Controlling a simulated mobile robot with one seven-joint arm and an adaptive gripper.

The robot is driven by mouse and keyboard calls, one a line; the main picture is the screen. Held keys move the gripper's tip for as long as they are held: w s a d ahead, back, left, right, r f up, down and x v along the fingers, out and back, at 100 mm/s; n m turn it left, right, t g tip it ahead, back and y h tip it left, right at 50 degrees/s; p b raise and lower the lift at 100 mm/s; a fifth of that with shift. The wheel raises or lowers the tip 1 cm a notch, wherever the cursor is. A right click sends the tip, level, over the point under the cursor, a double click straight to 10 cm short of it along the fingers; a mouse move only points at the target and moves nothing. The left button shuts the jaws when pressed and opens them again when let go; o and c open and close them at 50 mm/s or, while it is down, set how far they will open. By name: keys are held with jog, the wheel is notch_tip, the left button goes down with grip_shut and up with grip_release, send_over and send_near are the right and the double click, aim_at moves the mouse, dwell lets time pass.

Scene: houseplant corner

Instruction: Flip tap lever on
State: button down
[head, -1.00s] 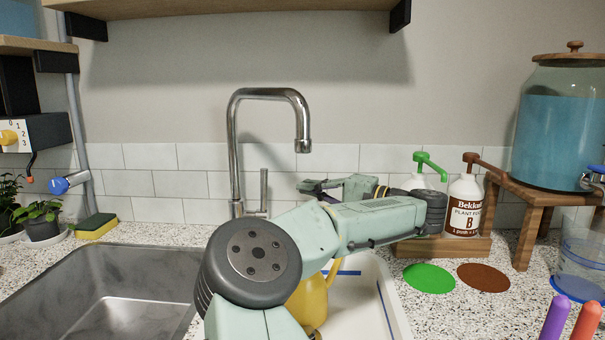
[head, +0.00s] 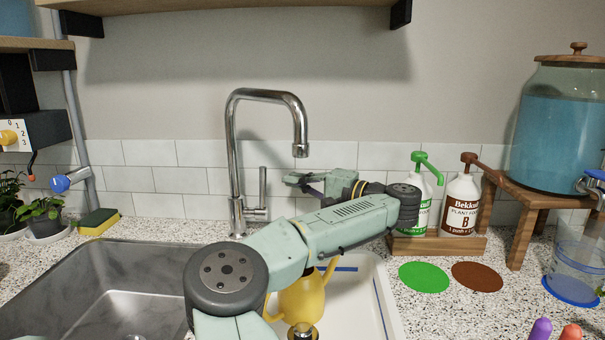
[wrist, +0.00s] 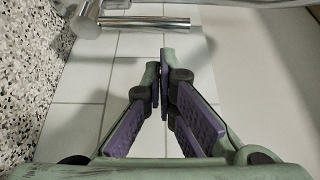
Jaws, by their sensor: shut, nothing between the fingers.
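The chrome tap (head: 236,160) stands behind the sink, its spout arching to the right. Its lever (head: 262,188) points straight up at the right of the tap's base; in the wrist view the chrome lever and its stub (wrist: 130,21) show at the upper left. My gripper (head: 288,180) is just right of the lever in the head view, apart from it. In the wrist view my gripper (wrist: 158,66) has its purple-padded fingers closed together at the tips, with nothing between them, short of the lever.
A yellow watering can (head: 302,298) stands on the white drainboard (head: 362,290), partly behind my arm. Two pump bottles, one green (head: 427,195) and one brown-labelled (head: 461,207), stand in a wooden rack at the right. The sink basin (head: 110,290) is empty.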

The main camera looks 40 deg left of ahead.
aim_at(260, 193)
jog(key=p+x, duration=0.1)
jog(key=x, duration=0.3)
jog(key=shift+s+a+r+p, duration=0.15)
jog(key=shift+s+a+p, duration=0.1)
jog(key=shift+a+p, duration=0.1)
jog(key=shift+s+a, duration=0.1)
jog(key=shift+a, duration=0.4)
